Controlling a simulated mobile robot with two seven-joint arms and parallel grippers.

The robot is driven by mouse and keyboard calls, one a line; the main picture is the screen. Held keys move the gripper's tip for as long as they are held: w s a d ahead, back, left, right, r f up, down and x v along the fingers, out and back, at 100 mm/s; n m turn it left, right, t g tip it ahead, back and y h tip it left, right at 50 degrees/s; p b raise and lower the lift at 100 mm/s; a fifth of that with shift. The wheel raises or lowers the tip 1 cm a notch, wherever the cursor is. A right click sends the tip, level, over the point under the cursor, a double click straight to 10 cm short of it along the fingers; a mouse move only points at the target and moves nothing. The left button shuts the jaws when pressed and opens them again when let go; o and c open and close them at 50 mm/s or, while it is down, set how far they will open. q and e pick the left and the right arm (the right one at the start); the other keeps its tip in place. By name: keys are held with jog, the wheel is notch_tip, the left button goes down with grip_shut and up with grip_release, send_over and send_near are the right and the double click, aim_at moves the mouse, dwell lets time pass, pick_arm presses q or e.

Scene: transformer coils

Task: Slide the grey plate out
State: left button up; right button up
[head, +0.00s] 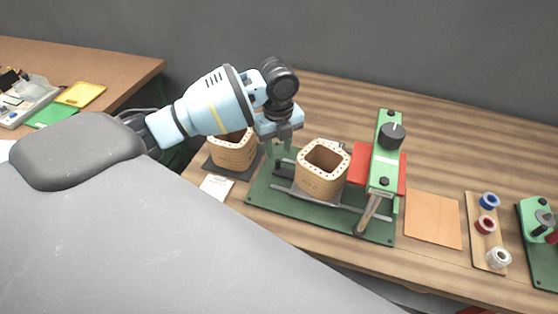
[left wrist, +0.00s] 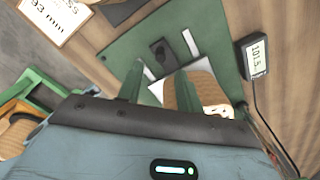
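A tan square coil (head: 320,172) with an open, dotted rim stands on a green fixture (head: 268,199). A thin grey plate (head: 284,189) shows at the coil's lower left edge; the coil hides most of it. In the left wrist view the pale plate (left wrist: 157,91) shows between the fingers, beside the coil (left wrist: 196,92). My left gripper (head: 284,146) points down over the fixture's left part, left of the coil. Its two green fingers (left wrist: 158,88) are apart, with nothing clearly held between them. Whether they touch the plate I cannot tell. My right gripper is not in view.
A second coil (head: 232,152) stands on a dark plate behind my left gripper. A green clamp bar (head: 386,160) with a black knob and red blocks (head: 362,165) stands right of the coil. A small display (left wrist: 255,56) and an orange sheet (head: 433,219) lie nearby.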

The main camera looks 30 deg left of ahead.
aim_at(278, 160)
pick_arm(q)
jog(key=shift+f, duration=3.2)
jog(key=shift+c, duration=0.5)
grip_shut()
